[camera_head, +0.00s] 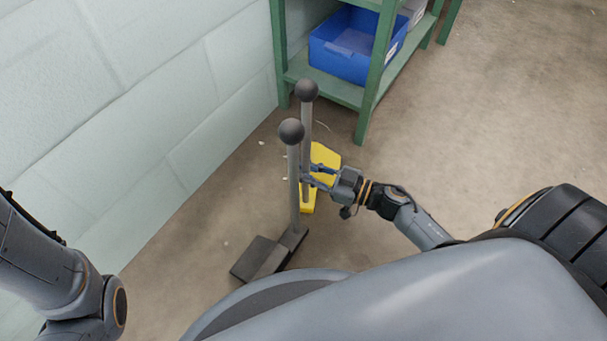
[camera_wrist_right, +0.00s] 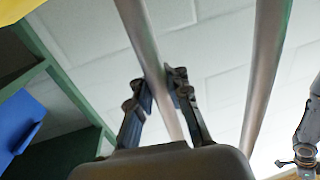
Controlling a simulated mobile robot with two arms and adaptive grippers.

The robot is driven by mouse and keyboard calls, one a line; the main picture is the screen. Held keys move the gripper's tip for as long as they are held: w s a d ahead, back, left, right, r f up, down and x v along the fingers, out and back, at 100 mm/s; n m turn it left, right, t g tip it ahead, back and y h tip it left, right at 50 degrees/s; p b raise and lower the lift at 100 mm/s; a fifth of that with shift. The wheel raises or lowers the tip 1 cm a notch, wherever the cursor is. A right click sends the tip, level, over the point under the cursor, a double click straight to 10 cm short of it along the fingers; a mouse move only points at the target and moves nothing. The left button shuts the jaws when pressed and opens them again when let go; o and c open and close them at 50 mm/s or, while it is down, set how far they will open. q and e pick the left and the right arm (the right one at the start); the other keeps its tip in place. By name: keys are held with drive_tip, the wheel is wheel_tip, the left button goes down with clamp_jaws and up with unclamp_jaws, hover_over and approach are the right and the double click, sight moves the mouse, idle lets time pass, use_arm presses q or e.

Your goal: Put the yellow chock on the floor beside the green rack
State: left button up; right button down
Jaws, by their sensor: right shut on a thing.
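The yellow chock (camera_head: 325,157) is low at the foot of the far grey rod, partly hidden by my right gripper and the rods. This rod (camera_head: 306,120) has a dark ball at its top and seems to be the chock's handle. My right gripper (camera_head: 306,176) is shut on it. In the right wrist view, the fingers (camera_wrist_right: 163,92) close around the left of two rods, and a yellow part (camera_wrist_right: 18,8) shows at the top left corner. Whether the chock touches the floor I cannot tell. The green rack (camera_head: 368,105) stands just beyond. My left gripper is not clearly visible.
A dark chock (camera_head: 262,258) with a similar upright rod (camera_head: 293,180) stands close on the near side. A blue bin (camera_head: 340,62) sits on the rack's shelf. A pale block wall (camera_head: 150,90) runs along the left. Floor (camera_head: 480,120) right of the rack is clear.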

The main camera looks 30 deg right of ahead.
drive_tip(key=shift+w, duration=0.1)
drive_tip(key=c, duration=1.3)
unclamp_jaws()
drive_tip(key=shift+f, duration=0.15)
drive_tip(key=shift+s+d+p, duration=0.3)
drive_tip(key=shift+s+p, duration=0.1)
drive_tip(key=p+v, duration=0.4)
drive_tip(key=v, duration=0.7)
drive_tip(key=shift+s+p, duration=0.1)
drive_tip(key=shift+p, duration=0.25)
